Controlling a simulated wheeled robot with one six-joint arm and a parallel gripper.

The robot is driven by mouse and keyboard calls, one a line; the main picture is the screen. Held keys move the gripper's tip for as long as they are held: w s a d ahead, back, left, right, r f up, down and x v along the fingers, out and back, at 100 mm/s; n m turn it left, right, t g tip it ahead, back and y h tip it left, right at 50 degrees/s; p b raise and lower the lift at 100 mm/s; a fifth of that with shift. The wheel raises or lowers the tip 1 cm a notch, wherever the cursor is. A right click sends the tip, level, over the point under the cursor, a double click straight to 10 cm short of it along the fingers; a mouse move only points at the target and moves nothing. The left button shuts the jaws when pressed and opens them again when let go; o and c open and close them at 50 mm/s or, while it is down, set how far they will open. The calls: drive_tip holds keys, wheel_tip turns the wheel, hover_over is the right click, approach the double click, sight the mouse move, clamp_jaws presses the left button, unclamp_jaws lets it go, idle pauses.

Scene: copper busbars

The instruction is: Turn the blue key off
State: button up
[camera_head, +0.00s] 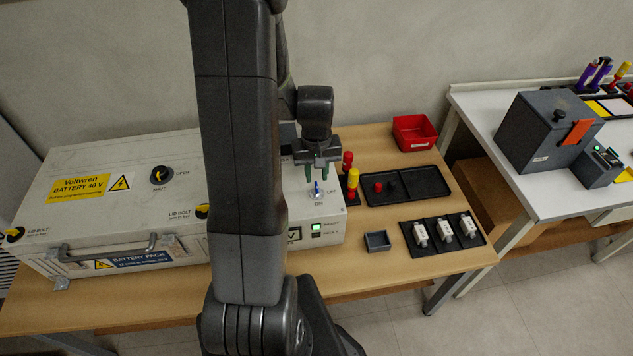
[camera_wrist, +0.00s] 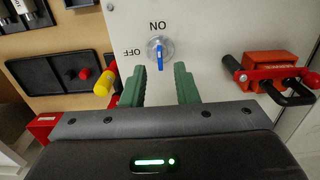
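The blue key (camera_head: 318,188) sits in a round silver switch on the top of the white panel box (camera_head: 320,214), right of my arm. In the wrist view the blue key (camera_wrist: 160,56) stands in line with the ON label, with the OFF label to the left. My gripper (camera_head: 318,172) is above the switch, pointing down. In the wrist view the green fingers of my gripper (camera_wrist: 159,82) are spread apart, one on each side of the key's line. Nothing is between the fingertips, and the key appears just beyond them.
A red block with a handle (camera_wrist: 266,72) is on the panel box right of the key in the wrist view. Red and yellow tools (camera_head: 352,184) stand beside the box. The white battery case (camera_head: 110,160), black tray (camera_head: 415,182) and red bin (camera_head: 414,132) surround it.

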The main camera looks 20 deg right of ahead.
sight(316, 184)
drive_tip(key=shift+f, duration=2.1)
clamp_jaws()
